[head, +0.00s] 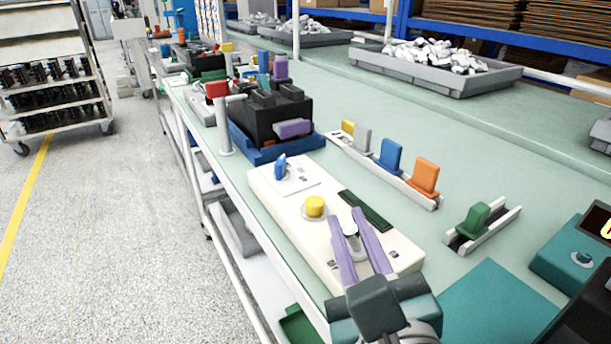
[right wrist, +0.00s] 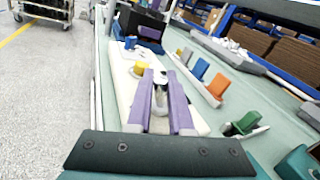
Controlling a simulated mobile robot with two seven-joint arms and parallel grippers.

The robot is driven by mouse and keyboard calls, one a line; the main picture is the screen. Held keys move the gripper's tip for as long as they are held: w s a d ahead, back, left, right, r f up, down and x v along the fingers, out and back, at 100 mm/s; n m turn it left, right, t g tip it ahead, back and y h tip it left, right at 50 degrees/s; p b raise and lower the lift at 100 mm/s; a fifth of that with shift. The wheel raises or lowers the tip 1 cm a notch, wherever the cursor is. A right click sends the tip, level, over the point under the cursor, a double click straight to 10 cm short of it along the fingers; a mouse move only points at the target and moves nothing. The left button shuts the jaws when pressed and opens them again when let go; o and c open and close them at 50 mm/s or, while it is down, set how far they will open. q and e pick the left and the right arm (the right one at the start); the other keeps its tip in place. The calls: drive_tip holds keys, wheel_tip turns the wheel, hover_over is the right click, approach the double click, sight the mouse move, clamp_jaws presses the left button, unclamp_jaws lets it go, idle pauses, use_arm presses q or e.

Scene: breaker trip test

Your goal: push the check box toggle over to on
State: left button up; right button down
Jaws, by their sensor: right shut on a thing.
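The check box (head: 280,205) is a long cream box on the bench, with a blue knob (head: 281,167), a yellow button (head: 314,206) and a dark green strip (head: 366,211) on top. The pale toggle (head: 351,230) is at its near end, partly hidden between my fingers. My right gripper (head: 352,217) has two purple fingers, one on each side of the toggle, and is shut on it. The toggle also shows in the right wrist view (right wrist: 160,80), between the fingers (right wrist: 160,79). Which way it leans is hard to tell. My left gripper is not in view.
A black unit in a blue tray (head: 270,152) stands beyond the box. A rail with coloured blocks (head: 405,185) and a green block in a holder (head: 475,220) lie to the right. A teal mat (head: 495,305) and a teal device (head: 570,255) are nearer. Grey bins stand behind.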

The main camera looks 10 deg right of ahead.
drive_tip(key=shift+w+d+r+m+g+p, duration=0.15)
drive_tip(key=shift+d+m+g+p, duration=0.1)
drive_tip(key=shift+m+p, duration=0.25)
drive_tip(key=shift+d+r+m+g+p, duration=0.15)
drive_tip(key=shift+m+g+p, duration=0.1)
drive_tip(key=shift+m+p, duration=0.25)
drive_tip(key=shift+w+d+m+g+y+p, duration=0.1)
drive_tip(key=shift+d+m+g+y+p, duration=0.35)
drive_tip(key=shift+m+p, duration=0.55)
drive_tip(key=shift+w+d+f+m+g+y+p, duration=0.15)
drive_tip(key=shift+m+g+p, duration=0.1)
drive_tip(key=shift+m+p, duration=0.15)
drive_tip(key=shift+d+r+m+g+y+p, duration=0.15)
drive_tip(key=shift+m+g+p, duration=0.1)
drive_tip(key=shift+m, duration=0.25)
drive_tip(key=shift+w+d+f+m+g+y+p, duration=0.1)
drive_tip(key=shift+d+f+m+g+y+p, duration=0.2)
drive_tip(key=shift+m+p, duration=0.3)
drive_tip(key=shift+f, duration=0.1)
drive_tip(key=c, duration=0.8)
unclamp_jaws()
